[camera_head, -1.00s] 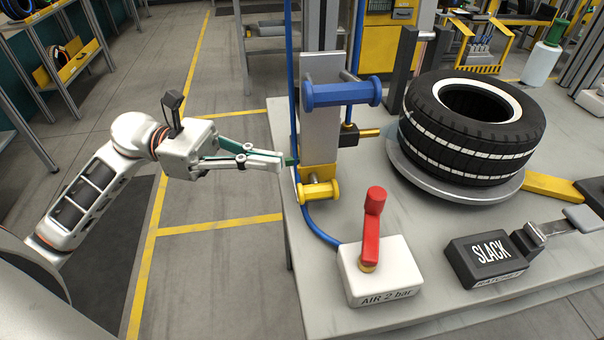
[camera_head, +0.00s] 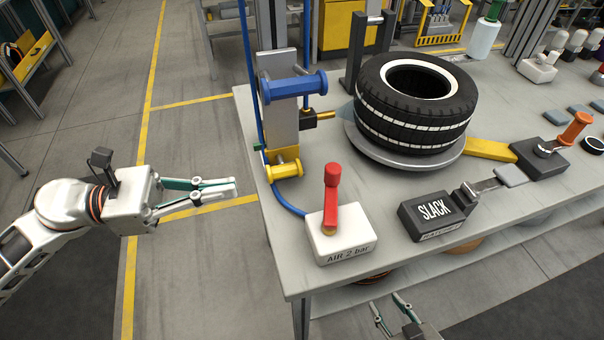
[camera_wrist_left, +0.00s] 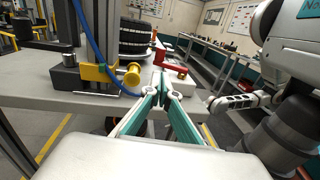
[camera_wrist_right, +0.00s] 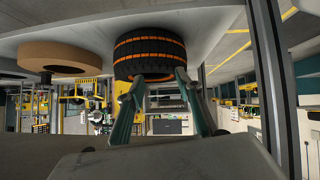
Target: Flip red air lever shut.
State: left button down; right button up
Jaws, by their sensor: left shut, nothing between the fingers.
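The red air lever (camera_head: 331,197) stands up from a white box (camera_head: 342,244) marked "AIR 2 bar" at the bench's near left corner. In the left wrist view the red lever (camera_wrist_left: 170,65) shows just beyond my fingertips, reaching sideways above the white box. My left gripper (camera_head: 234,187) is shut and empty, off the bench's left edge and apart from the lever; its fingertips (camera_wrist_left: 161,88) meet in the left wrist view. My right gripper (camera_head: 388,312) is open and empty, low in front of the bench; its spread fingers also show in the right wrist view (camera_wrist_right: 153,80).
A blue handle (camera_head: 293,85) and a yellow handle (camera_head: 278,170) stand on a post behind the box, with a blue hose beside them. A tyre (camera_head: 415,110) lies on a round plate. A black "SLACK" block (camera_head: 432,216) stands right of the box.

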aim_at(331, 198)
pick_arm(q)
jog(key=shift+d, duration=0.1)
pick_arm(e)
jog(key=shift+r, duration=0.15)
